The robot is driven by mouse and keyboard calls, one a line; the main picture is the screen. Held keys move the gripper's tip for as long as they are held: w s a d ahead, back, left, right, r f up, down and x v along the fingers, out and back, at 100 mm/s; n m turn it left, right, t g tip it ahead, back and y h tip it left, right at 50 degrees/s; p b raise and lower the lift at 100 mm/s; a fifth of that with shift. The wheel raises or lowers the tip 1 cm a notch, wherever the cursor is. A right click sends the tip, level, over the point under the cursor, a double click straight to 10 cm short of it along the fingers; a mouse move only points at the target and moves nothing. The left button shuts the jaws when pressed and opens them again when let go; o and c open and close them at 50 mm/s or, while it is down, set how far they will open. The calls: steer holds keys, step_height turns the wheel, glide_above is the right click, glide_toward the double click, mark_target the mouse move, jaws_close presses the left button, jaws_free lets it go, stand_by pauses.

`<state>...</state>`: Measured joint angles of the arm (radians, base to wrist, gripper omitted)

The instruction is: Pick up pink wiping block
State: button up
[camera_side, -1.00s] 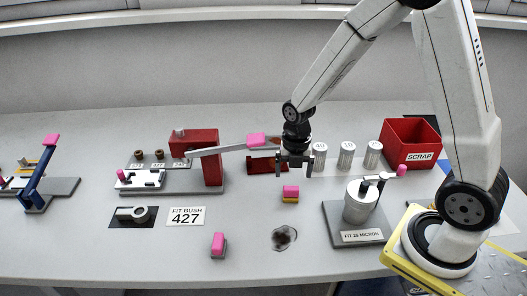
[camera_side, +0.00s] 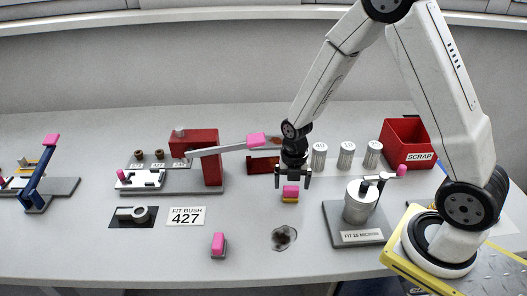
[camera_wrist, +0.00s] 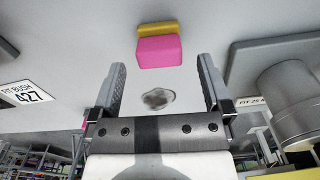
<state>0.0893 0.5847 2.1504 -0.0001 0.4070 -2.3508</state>
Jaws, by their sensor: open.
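The pink wiping block (camera_side: 290,191) has a pink upper part and a yellow base. It sits on the grey bench, behind a dark stain (camera_side: 284,238). My gripper (camera_side: 292,183) is open, pointing down just above and around the block's top in the side view; contact cannot be told. In the wrist view the pink block (camera_wrist: 159,51) is at the top middle, just beyond the gap between the open fingers (camera_wrist: 161,68). The stain (camera_wrist: 158,98) shows between the fingers. Nothing is held.
A filter fixture (camera_side: 360,208) stands to the right on a grey plate. Silver canisters (camera_side: 346,156) and a red scrap bin (camera_side: 408,142) are behind it. A red lever press (camera_side: 208,160) is at left. Another pink-topped block (camera_side: 218,244) stands front left.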

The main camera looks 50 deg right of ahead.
mark_target(291, 188)
steer(key=shift+w+f, duration=0.1)
steer(key=shift+f, duration=1.35)
steer(key=shift+c, duration=0.2)
steer(key=c, duration=1.2)
steer(key=shift+c, duration=0.2)
steer(key=shift+r, duration=0.2)
steer(key=shift+r, duration=4.85)
